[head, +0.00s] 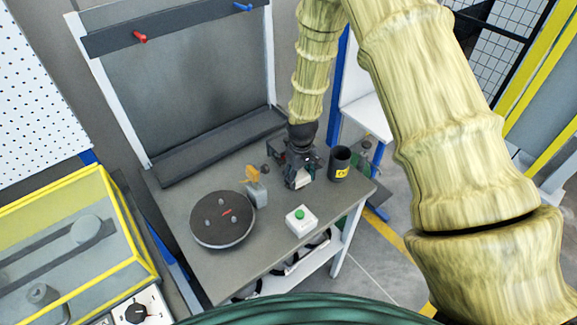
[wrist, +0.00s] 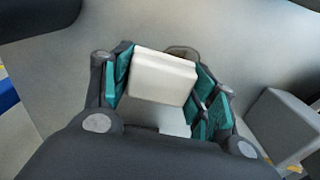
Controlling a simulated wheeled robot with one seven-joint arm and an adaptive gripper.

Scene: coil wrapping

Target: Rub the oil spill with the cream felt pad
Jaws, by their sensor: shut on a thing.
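My gripper (head: 297,180) is low over the back right part of the grey workbench (head: 270,262). In the wrist view its teal-padded fingers (wrist: 165,90) are shut on the cream felt pad (wrist: 163,75), a pale block held between them. The pad also shows in the head view (head: 299,179), small and partly covered by the gripper. A brownish patch (wrist: 182,51) shows just beyond the pad in the wrist view; it may be the oil spill, mostly hidden by the pad. I cannot tell whether the pad touches the bench.
A black cup with a yellow label (head: 341,163) stands close right of my gripper. A grey block with an orange piece (head: 257,190) stands close left. A white box with a green button (head: 300,220) is in front. A dark turntable (head: 222,219) lies further left.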

